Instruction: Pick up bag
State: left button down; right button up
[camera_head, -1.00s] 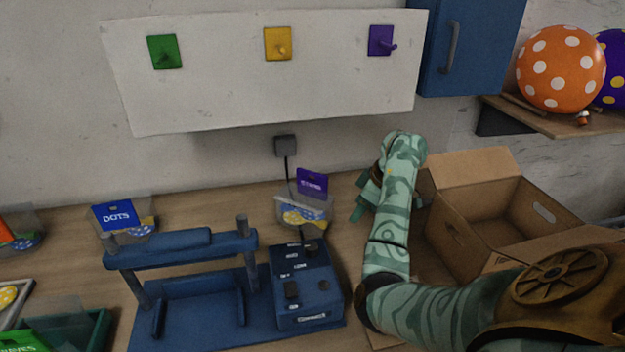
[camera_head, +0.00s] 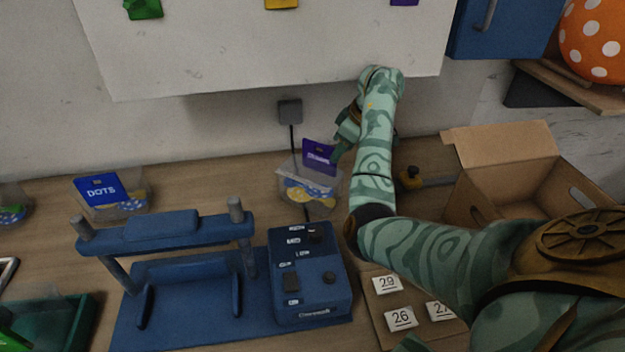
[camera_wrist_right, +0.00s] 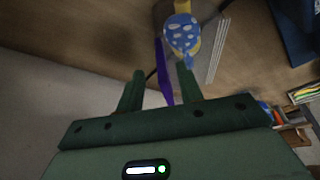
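A bag with a purple header card (camera_head: 319,157) stands in a clear bin (camera_head: 327,207) behind the blue machine. Blue and yellow patterned balloons (camera_head: 304,194) show below the card. My right gripper (camera_head: 340,150) is just right of the card, close to its upper edge. In the right wrist view the two fingers of my right gripper (camera_wrist_right: 160,88) are apart. The purple card (camera_wrist_right: 163,72) shows nearly edge-on between them, and I see no finger closed on it. The dotted balloons (camera_wrist_right: 181,34) lie beyond the fingertips. My left gripper is not in view.
The blue machine (camera_head: 310,275) and its stand (camera_head: 185,320) fill the front of the table. Another bin with a blue "DOTS" card (camera_head: 100,191) stands left. An open cardboard box (camera_head: 475,195) is at right. Numbered cards (camera_head: 401,318) lie below my arm.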

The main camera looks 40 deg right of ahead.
aim_at(328, 147)
jog(key=w, duration=0.1)
jog(key=w+a+f+b, duration=0.1)
jog(key=w, duration=0.1)
jog(key=shift+w+a+f, duration=0.2)
jog(key=shift+w, duration=0.05)
jog(key=shift+r, duration=0.1)
jog(key=shift+s, duration=0.1)
grip_shut()
jog(key=shift+r, duration=0.15)
